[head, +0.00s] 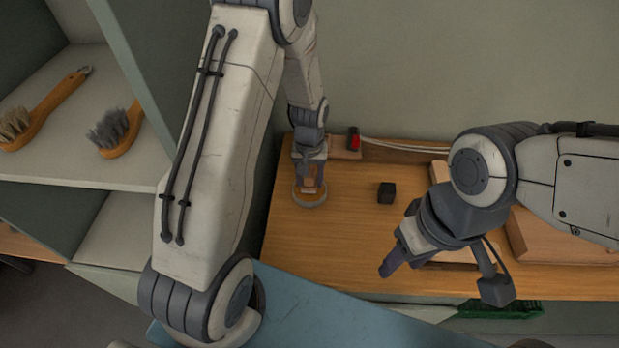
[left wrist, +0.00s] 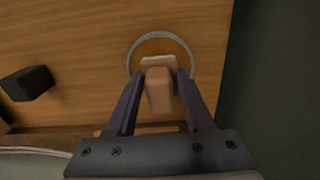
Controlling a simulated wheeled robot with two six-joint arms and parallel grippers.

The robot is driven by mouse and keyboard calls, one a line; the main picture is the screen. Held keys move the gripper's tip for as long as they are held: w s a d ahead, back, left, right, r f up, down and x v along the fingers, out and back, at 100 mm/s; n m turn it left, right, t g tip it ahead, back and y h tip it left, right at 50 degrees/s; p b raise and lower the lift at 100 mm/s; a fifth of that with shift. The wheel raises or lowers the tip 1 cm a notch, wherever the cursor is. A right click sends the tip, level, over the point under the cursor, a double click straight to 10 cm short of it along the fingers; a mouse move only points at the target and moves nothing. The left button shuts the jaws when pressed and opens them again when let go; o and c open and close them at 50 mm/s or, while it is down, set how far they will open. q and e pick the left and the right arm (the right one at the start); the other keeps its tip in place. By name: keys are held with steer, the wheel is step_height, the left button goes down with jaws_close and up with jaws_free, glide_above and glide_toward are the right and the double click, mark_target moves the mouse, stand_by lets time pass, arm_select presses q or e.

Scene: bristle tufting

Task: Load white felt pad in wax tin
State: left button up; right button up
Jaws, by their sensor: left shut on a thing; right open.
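The wax tin (head: 309,204) is a shallow round tin with a pale rim and amber inside, on the wooden bench below my left gripper. Its rim also shows in the left wrist view (left wrist: 161,34). My left gripper (head: 309,186) is shut on a tan block with a pale end, which I take as the white felt pad (left wrist: 158,61). The pad end overlaps the tin in both views; whether it touches the wax cannot be told. My right gripper (head: 388,268) is open over the bench's front part, away from the tin, and looks empty.
A small black cube (head: 386,193) stands on the bench right of the tin. A red-and-black switch (head: 354,138) with a cable is at the back. Brushes (head: 118,130) lie on the shelf at left. Bare bench (head: 340,235) lies in front of the cube.

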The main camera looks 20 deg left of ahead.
arm_select(q)
steer(key=shift+f+b, duration=0.35)
steer(key=shift+f, duration=0.15)
stand_by(0.5)
stand_by(1.0)
step_height(320, 180, up, 7)
steer(key=p, duration=0.6)
stand_by(0.4)
